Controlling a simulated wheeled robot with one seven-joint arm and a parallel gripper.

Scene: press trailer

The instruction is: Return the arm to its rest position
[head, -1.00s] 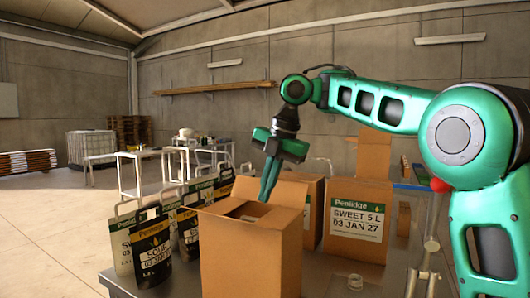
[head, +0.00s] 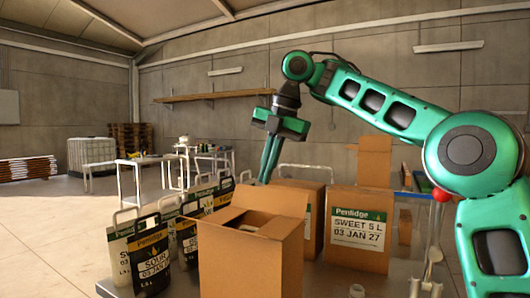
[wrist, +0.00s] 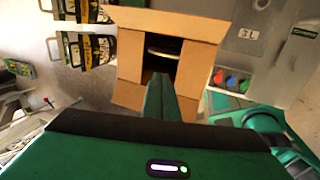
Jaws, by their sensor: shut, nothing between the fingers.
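My gripper (head: 268,160) is shut and empty. It hangs from my green arm, fingers pointing down, above and behind the open cardboard box (head: 250,262) in the head view. In the wrist view my shut fingers (wrist: 160,98) point toward the same open box (wrist: 168,50), which has its flaps spread. A pale round-edged thing shows inside the box; I cannot tell what it is. My arm reaches in from the right, with its elbow raised high.
Black and white pouches (head: 152,258) stand left of the open box. A closed box labelled SWEET 5 L (head: 357,232) stands right of it, with another box (head: 300,205) behind.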

